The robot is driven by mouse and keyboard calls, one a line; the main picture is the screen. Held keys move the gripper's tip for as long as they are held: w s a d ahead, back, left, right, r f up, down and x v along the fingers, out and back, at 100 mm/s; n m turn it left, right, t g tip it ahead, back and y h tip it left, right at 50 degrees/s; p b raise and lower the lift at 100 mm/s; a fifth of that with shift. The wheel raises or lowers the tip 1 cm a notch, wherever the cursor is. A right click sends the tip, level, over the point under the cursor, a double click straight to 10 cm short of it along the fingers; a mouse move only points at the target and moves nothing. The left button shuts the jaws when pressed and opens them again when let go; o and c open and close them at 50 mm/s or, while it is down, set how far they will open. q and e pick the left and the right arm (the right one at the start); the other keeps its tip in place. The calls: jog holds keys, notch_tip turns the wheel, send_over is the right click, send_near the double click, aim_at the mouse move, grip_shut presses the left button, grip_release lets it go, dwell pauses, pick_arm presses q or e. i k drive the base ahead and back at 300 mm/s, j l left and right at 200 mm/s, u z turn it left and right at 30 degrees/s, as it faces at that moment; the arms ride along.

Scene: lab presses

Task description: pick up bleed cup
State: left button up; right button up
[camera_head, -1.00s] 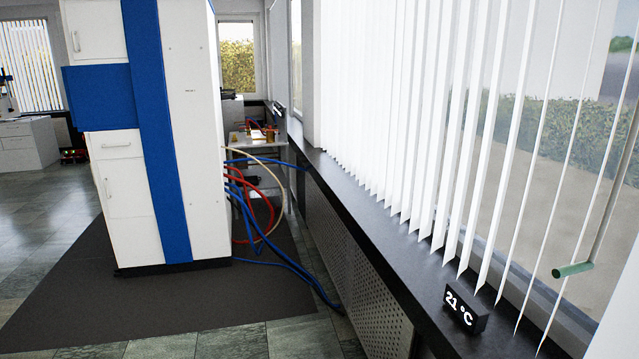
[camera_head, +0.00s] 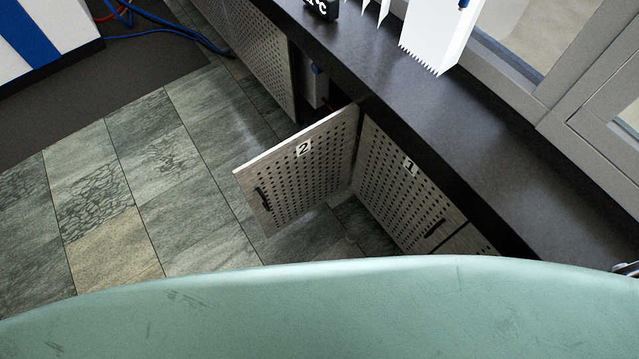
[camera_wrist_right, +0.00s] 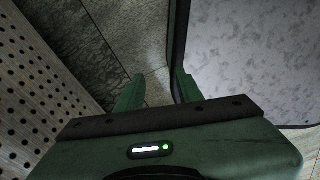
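No bleed cup can be made out in either view. My right gripper (camera_wrist_right: 158,92) shows in the right wrist view with its two green fingers apart and nothing between them. It is beside a perforated panel (camera_wrist_right: 38,90) on the left and a pale mottled panel with a dark edge (camera_wrist_right: 255,60) on the right. My left gripper is in neither view. A large green curved surface, apparently part of my own body, covers the bottom of the head view.
Perforated door 2 (camera_head: 300,170) stands swung open over the tiled floor (camera_head: 150,190). Door 1 (camera_head: 402,185) appears shut under the dark sill (camera_head: 470,120). A box-like object (camera_head: 315,88) shows in the opening behind door 2. Blue hoses (camera_head: 160,30) lie at the upper left.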

aim_at(353, 234)
jog(key=k+l+z, duration=0.15)
jog(key=k+z, duration=0.35)
jog(key=k, duration=0.4)
